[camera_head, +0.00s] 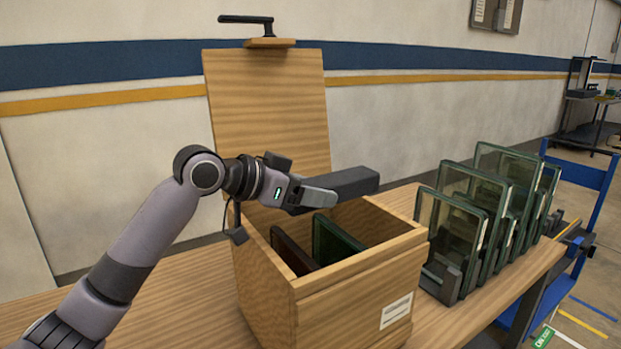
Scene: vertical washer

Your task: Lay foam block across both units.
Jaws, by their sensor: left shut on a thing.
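My left gripper (312,196) is shut on a dark grey foam block (350,182). The block sticks out to the right of the fingers and is held above the open wooden box (357,264), clear of its rim as far as I can see. Inside the box stand two units side by side: one with a dark brown edge (291,252) on the left and one with a green edge (336,243) on the right. Only their upper parts show; the box walls hide the rest. My right gripper is not in view.
The box lid (268,105) stands upright behind, with a black handle on top. Several glass panes (455,222) stand in a rack on the wooden table (188,299) to the right. A blue frame (590,215) is beyond the table's right end.

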